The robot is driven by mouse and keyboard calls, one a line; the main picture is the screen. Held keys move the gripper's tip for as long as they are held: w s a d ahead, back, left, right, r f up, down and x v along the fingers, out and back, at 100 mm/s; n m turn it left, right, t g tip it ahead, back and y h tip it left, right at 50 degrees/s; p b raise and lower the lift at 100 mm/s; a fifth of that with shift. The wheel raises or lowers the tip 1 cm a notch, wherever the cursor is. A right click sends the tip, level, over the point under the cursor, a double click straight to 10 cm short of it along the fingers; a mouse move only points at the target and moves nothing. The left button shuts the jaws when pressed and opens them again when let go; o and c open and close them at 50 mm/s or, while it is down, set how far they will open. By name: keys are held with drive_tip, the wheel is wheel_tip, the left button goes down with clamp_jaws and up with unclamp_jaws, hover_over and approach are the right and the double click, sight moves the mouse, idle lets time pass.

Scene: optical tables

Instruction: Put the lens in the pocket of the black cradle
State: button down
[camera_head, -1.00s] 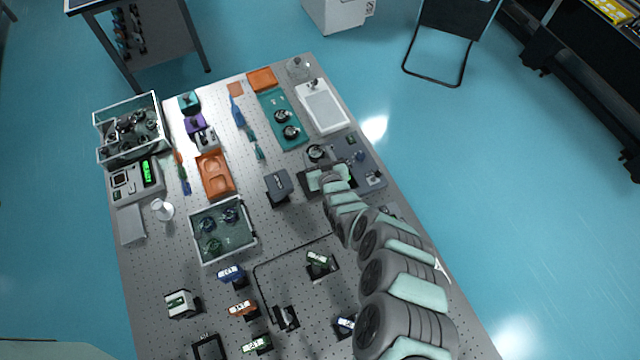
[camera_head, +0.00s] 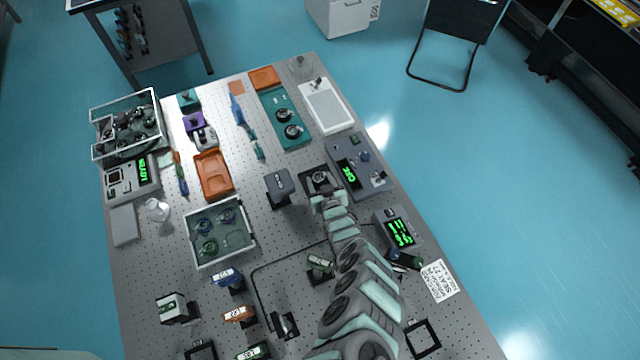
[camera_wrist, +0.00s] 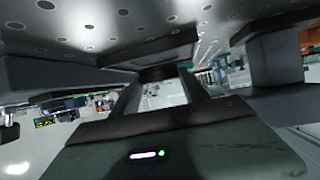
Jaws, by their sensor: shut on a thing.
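The black cradle (camera_head: 309,177) appears as a dark square block beside a grey device in the head view. My gripper (camera_head: 322,194) is at its near edge, low over the table. A small round grey part shows over the block; I cannot tell whether it is the lens or the cradle's pocket. In the wrist view my gripper (camera_wrist: 160,76) has its two fingers closed in on a dark part, seen nearly edge-on. The lens itself cannot be made out clearly, and its seating is hidden.
A grey block (camera_head: 279,186) stands left of the cradle, and the device with a green display (camera_head: 357,165) is close on its right. Another display box (camera_head: 398,230) is beside my arm. A teal plate (camera_head: 273,108) lies behind. Small mounts (camera_head: 320,264) stand nearer the front.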

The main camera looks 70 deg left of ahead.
drive_tip(key=shift+f, duration=0.65)
drive_tip(key=shift+f+b, duration=0.25)
drive_tip(key=shift+b, duration=0.05)
drive_tip(key=c, duration=0.8)
unclamp_jaws()
drive_tip(key=shift+c, duration=0.2)
drive_tip(key=shift+r, duration=0.2)
drive_tip(key=shift+d+r+p, duration=0.2)
drive_tip(key=shift+p, duration=0.2)
drive_tip(key=p+v, duration=0.3)
drive_tip(key=v, duration=0.8)
drive_tip(key=shift+d, duration=0.3)
